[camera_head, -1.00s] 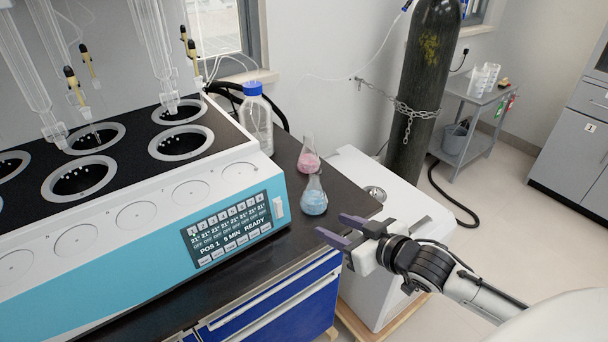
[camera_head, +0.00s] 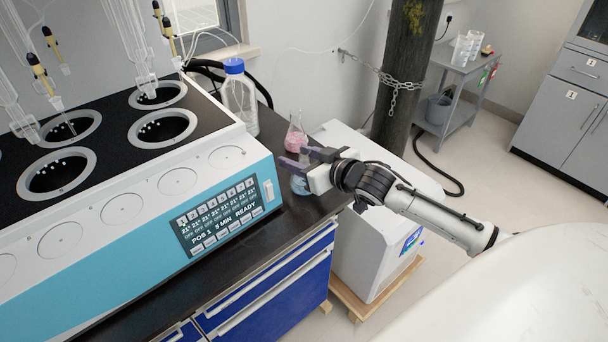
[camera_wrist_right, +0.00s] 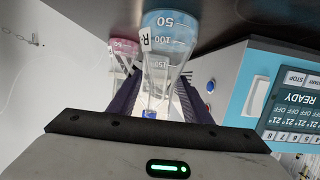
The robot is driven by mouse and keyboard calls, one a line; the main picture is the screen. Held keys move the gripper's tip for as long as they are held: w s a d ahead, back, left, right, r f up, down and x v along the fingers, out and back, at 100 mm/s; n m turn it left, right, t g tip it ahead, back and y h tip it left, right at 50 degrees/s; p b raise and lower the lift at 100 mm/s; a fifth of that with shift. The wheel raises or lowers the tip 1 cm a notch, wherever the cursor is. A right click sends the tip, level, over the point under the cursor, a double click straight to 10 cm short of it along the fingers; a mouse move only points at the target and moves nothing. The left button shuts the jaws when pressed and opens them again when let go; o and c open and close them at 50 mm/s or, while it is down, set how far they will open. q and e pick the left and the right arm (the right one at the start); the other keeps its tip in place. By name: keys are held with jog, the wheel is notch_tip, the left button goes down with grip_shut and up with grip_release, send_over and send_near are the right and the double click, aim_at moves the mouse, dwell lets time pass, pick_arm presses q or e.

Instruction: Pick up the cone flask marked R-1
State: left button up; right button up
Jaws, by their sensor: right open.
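A cone flask with blue liquid (camera_head: 300,187) stands on the dark bench top, partly hidden by my right gripper (camera_head: 293,157). In the right wrist view, upside down, this blue flask (camera_wrist_right: 170,28) carries a white label starting with "R-"; the rest of the mark is not readable. Its narrow neck shows between the two open purple fingers (camera_wrist_right: 160,90), which do not appear closed on it. A second cone flask with pink liquid (camera_head: 295,139) stands just behind; it also shows in the right wrist view (camera_wrist_right: 124,46). My left gripper is not in view.
A large blue-and-white distiller (camera_head: 130,215) with a display fills the left.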

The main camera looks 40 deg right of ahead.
jog(key=shift+x, duration=0.85)
jog(key=c, duration=1.1)
grip_shut()
jog(key=shift+r, duration=0.2)
